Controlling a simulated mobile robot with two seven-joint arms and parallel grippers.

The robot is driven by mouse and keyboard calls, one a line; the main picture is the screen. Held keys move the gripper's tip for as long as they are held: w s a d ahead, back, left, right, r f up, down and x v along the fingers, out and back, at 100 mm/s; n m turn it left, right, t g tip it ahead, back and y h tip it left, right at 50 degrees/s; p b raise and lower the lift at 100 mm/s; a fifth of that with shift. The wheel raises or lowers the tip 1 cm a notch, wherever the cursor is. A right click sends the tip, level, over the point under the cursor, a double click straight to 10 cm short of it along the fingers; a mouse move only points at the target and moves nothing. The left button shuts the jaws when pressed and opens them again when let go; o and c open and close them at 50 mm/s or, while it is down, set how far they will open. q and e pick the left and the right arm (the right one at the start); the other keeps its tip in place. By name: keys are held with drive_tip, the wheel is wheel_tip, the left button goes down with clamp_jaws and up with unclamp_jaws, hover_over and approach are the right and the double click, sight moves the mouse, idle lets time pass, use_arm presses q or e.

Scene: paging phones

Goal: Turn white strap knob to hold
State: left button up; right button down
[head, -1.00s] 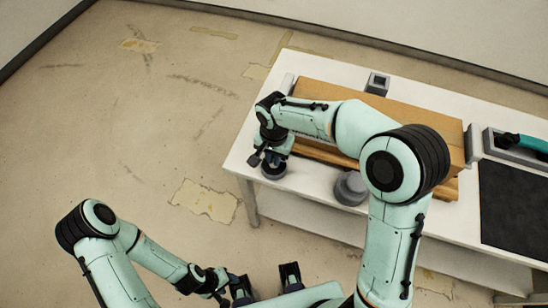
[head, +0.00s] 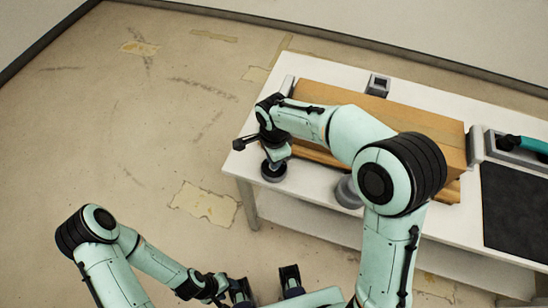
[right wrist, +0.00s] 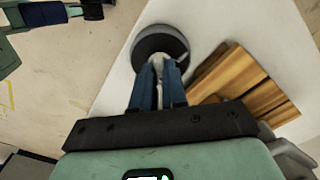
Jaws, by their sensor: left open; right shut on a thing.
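The white strap knob (right wrist: 157,63) shows as a small pale piece between the fingers in the right wrist view. It stands on a round dark grey base (right wrist: 160,42). In the head view this base (head: 273,172) sits near the front left corner of the white table. My right gripper (right wrist: 158,72) is shut on the knob from above, and its blue fingers hide much of it. I cannot read any mark for hold. My left gripper (head: 265,287) is open and empty, low in front of the table and away from the knob.
A long wooden box (head: 400,125) lies along the table (head: 235,162) behind the knob. Another grey round piece (head: 347,191) stands to the right, partly behind my arm. A black mat (head: 515,212) and a teal handset (head: 530,144) are at far right.

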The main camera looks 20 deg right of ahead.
idle(0.5)
drive_tip(key=c, duration=1.2)
unclamp_jaws()
drive_tip(key=shift+o, duration=0.2)
drive_tip(key=shift+r, duration=0.15)
wheel_tip(320, 180, up, 13)
drive_tip(key=p, duration=0.1)
drive_tip(key=shift+p, duration=0.4)
